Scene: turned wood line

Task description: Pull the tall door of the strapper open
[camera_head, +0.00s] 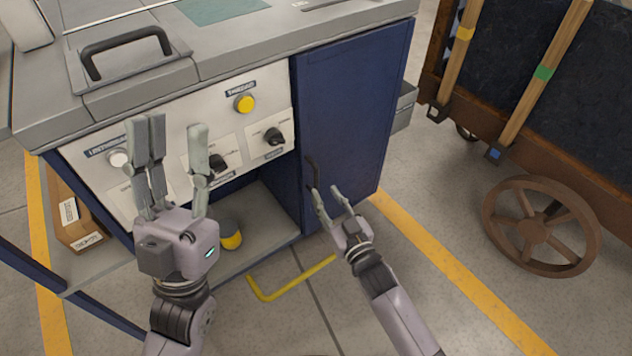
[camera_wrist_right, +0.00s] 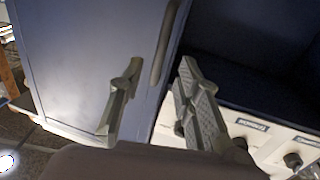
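The strapper's tall blue door (camera_head: 352,110) is at the right of the machine's front and looks closed. Its dark vertical handle (camera_head: 312,172) is near the door's left edge; it also shows in the right wrist view (camera_wrist_right: 165,42). My right gripper (camera_head: 333,193) is open just below and in front of the handle. In the right wrist view the handle lies ahead, between the lines of the two spread fingers (camera_wrist_right: 155,85), with nothing held. My left gripper (camera_head: 172,135) is open and empty in front of the white control panel (camera_head: 190,135), left of the door.
The panel bears a yellow button (camera_head: 244,103) and dark knobs (camera_head: 273,137). Below it is an open shelf with a yellow and dark object (camera_head: 231,236). A wooden cart with a spoked wheel (camera_head: 540,226) stands right. Floor between the door and cart is clear.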

